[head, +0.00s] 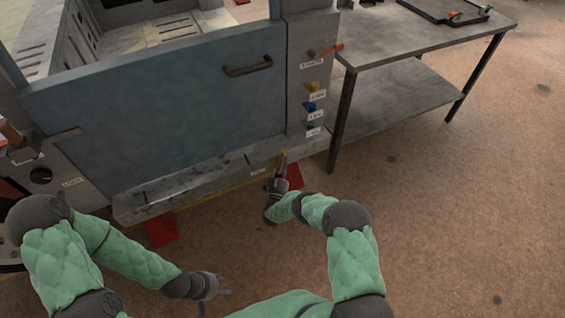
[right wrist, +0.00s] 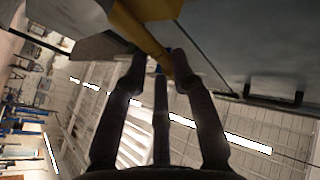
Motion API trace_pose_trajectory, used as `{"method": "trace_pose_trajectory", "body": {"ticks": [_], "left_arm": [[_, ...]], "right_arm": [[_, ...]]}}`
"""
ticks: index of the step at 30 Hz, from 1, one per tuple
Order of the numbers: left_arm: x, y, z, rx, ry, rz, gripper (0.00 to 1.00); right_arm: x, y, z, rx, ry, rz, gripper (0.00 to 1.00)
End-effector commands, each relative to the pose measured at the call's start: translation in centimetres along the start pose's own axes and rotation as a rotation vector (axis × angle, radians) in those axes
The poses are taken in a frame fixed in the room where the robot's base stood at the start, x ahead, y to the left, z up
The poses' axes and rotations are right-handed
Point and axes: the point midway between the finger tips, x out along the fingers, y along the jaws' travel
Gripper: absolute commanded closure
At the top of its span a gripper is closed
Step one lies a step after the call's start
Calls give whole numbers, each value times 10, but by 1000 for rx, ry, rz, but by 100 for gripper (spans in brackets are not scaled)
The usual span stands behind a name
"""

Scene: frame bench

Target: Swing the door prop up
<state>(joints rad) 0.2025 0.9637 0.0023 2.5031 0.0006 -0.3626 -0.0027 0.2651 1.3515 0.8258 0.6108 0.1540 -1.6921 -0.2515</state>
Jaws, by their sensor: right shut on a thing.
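The door prop is a yellow-orange bar; a short piece of it (head: 283,156) shows at the tip of my right gripper (head: 280,172), low at the right end of the frame's bottom sill. In the right wrist view the yellow bar (right wrist: 138,28) runs down between the fingers of my right gripper (right wrist: 158,75), which is shut on it. The large grey-blue door (head: 160,100) stands above, with a dark handle (head: 248,66); the handle also shows in the right wrist view (right wrist: 273,96). My left gripper (head: 215,292) is open and empty, low over the floor, away from the frame.
The right post (head: 310,75) carries a red lever (head: 331,49) and several small coloured knobs with labels. A metal table (head: 420,50) with a lower shelf stands to the right. Red pieces (head: 161,230) lie under the frame. The brown floor at right is clear.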

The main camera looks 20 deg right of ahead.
Motion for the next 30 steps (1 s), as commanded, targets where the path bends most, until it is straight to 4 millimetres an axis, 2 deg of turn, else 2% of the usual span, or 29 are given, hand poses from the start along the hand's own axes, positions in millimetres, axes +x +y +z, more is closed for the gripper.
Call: {"method": "trace_pose_trajectory", "body": {"ticks": [1, 8, 9, 11, 23, 26, 30], "left_arm": [[0, 0, 0, 0, -1, 0, 60], [0, 0, 0, 0, -1, 0, 60], [0, 0, 0, 0, -1, 0, 60], [0, 0, 0, 0, -1, 0, 60], [0, 0, 0, 0, 0, 0, 60], [0, 0, 0, 0, 0, 0, 60], [0, 0, 0, 0, 0, 0, 60]], "right_arm": [[2, -6, -1, -1, 0, -14, 100], [2, -6, -1, 0, 0, -15, 100], [2, -6, -1, 0, 0, -15, 68], [2, -6, -1, 1, 0, -15, 54], [1, -4, -2, 2, 3, -8, 54], [-4, -4, -1, 2, 1, -8, 54], [-24, -4, 0, 2, -1, -9, 54]]}}
